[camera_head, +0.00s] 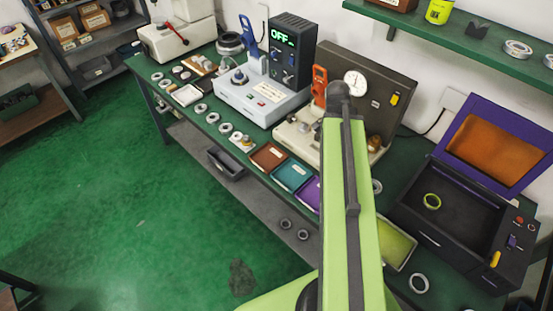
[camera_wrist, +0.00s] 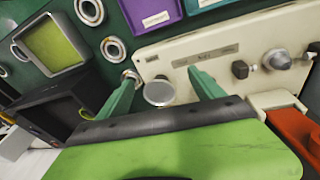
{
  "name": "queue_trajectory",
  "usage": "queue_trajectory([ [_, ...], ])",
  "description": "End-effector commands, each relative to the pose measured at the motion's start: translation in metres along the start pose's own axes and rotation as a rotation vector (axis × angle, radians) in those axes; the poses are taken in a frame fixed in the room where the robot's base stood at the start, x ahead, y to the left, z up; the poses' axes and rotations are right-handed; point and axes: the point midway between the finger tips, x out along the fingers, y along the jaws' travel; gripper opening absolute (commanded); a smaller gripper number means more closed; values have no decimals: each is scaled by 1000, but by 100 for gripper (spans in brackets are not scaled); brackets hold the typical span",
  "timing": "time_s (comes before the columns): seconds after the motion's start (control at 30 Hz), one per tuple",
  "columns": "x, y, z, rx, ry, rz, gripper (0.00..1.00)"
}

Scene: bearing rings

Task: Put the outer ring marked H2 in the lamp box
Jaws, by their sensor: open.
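The lamp box (camera_head: 445,247) is a dark box with its purple-framed lid (camera_head: 503,140) raised, at the right of the bench in the head view. A ring (camera_head: 432,201) lies inside it, tinted yellow-green. No H2 mark is readable on any ring, so I cannot tell which is H2. My gripper (camera_wrist: 166,88) is open in the wrist view, over the edge of a beige gauge base (camera_wrist: 235,55). A round grey disc on that base (camera_wrist: 158,93) shows between its fingers. A ring (camera_wrist: 131,76) lies close beside the left finger. In the head view my arm hides the gripper.
Another ring (camera_head: 419,283) lies at the bench front, near a yellow-green tray (camera_head: 412,252). Several rings (camera_head: 225,128) line the left front edge. Brown (camera_head: 269,156), teal (camera_head: 290,175) and purple trays sit before the gauge stand (camera_head: 372,82). A press with an OFF display (camera_head: 290,70) stands behind.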

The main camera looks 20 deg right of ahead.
Motion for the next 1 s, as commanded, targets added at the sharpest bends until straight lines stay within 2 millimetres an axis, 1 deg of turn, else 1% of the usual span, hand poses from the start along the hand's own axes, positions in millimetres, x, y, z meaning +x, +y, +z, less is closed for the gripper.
queue_trajectory([
  [0.03, -11, -41, 45, -211, -11, -35, 77],
  [0.07, -18, -61, 72, -337, -19, -56, 77],
  [0.1, -26, -85, 106, -500, -27, -83, 77],
  [0.13, -31, -100, 133, -618, -32, -102, 77],
  [0.17, -36, -112, 157, -728, -37, -120, 77],
  [0.2, -43, -126, 188, -861, -42, -142, 77],
  [0.23, -47, -134, 210, -952, -45, -156, 77],
  [0.3, -55, -146, 250, -1122, -49, -184, 77],
  [0.37, -60, -152, 273, -1222, -52, -202, 77],
  [0.4, -61, -153, 278, -1265, -53, -209, 77],
  [0.5, -62, -154, 284, -1310, -54, -217, 77],
  [0.7, -61, -154, 284, -1310, -54, -217, 77],
  [0.77, -54, -155, 285, -1309, -54, -217, 77],
  [0.83, -58, -155, 284, -1308, -54, -217, 77],
  [0.97, -58, -155, 284, -1307, -53, -217, 77],
  [1.0, -58, -155, 284, -1307, -53, -216, 74],
])
